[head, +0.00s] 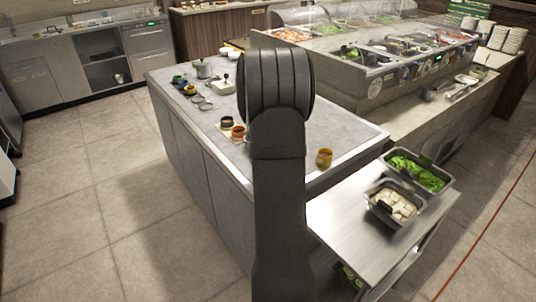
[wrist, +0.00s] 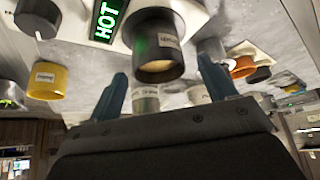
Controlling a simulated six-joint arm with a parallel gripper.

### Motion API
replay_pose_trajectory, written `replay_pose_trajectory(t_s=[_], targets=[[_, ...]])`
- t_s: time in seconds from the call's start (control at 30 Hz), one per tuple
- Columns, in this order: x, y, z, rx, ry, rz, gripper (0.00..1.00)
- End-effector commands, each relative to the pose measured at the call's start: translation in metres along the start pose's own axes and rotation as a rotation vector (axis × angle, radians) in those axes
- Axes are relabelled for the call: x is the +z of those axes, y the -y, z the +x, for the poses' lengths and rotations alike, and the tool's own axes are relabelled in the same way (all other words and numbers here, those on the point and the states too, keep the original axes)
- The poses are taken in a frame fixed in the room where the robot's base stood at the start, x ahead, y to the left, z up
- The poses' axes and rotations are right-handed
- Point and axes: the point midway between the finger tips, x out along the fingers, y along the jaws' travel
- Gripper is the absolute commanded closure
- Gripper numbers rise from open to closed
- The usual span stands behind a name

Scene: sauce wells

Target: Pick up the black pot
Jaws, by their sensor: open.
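In the wrist view a black pot (wrist: 158,42) with a small pale label and a tan inside or top stands beyond my gripper (wrist: 162,70). The two teal fingers are spread apart, with the pot ahead of and between their tips, and nothing is clasped. A green sign reading HOT (wrist: 106,20) is beside the pot on a white surface. In the head view a dark pot (head: 226,122) stands on the counter left of my arm; I cannot tell if it is the same one. My gripper is hidden behind my arm there.
In the wrist view a yellow pot (wrist: 46,80), an orange pot (wrist: 241,66) and pale pots (wrist: 145,98) stand around. In the head view an orange-yellow pot (head: 324,158) stands right of my arm on the grey counter (head: 340,128). Food pans (head: 393,203) sit on a steel cart.

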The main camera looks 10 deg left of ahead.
Motion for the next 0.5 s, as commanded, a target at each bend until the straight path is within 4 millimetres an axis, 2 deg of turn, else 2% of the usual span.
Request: replay_pose_trajectory(t_s=[0.1, 0.2, 0.5], targets=[[0.003, 0.000, 0.019, 0.001, 0.003, 0.000, 0.23], [0.002, 0.000, 0.030, 0.001, 0.001, 0.000, 0.23], [0.001, 0.000, 0.035, 0.001, -0.001, 0.000, 0.23]])
